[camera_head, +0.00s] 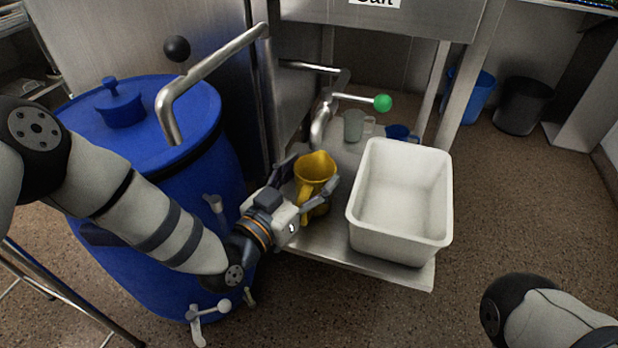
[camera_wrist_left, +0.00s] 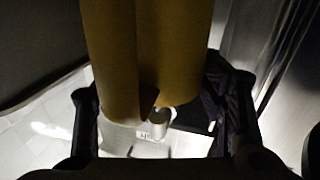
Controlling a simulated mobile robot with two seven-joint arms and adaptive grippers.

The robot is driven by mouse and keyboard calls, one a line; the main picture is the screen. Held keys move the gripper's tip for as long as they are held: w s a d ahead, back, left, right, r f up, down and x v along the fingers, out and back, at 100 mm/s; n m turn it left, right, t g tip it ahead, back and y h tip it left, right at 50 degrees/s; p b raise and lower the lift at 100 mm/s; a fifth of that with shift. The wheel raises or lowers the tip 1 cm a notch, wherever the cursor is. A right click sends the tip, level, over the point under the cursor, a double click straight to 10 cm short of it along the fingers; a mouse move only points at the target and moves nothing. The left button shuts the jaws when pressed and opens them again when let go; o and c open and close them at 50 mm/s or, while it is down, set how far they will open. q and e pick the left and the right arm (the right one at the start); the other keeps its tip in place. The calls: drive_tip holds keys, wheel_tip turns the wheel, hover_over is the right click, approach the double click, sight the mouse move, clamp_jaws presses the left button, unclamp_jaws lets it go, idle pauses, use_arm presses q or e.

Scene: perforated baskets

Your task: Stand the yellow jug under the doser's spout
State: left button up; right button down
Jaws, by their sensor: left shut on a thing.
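The yellow jug (camera_head: 316,168) is at the left of the metal shelf, its opening facing up. My left gripper (camera_head: 311,178) has its fingers on either side of the jug and is shut on it. In the left wrist view the jug (camera_wrist_left: 165,45) fills the upper middle between the dark fingers (camera_wrist_left: 160,112). The doser has a bent metal spout (camera_head: 321,122) and a lever with a green ball (camera_head: 382,102), behind the jug. The jug is in front of the spout, not beneath it. I cannot tell whether its base touches the shelf. My right gripper is out of view.
A white bin (camera_head: 361,225) stands right of the jug on the shelf (camera_head: 322,246). A grey mug (camera_head: 354,126) and a blue mug (camera_head: 399,132) stand near the spout. A blue drum (camera_head: 205,105) with a bent pipe (camera_head: 200,76) above is on the left.

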use_arm(q)
drive_tip(key=o, duration=1.2)
drive_tip(key=shift+r, duration=0.2)
drive_tip(key=p+v, duration=0.3)
drive_tip(key=v, duration=0.9)
drive_tip(key=shift+f, duration=0.15)
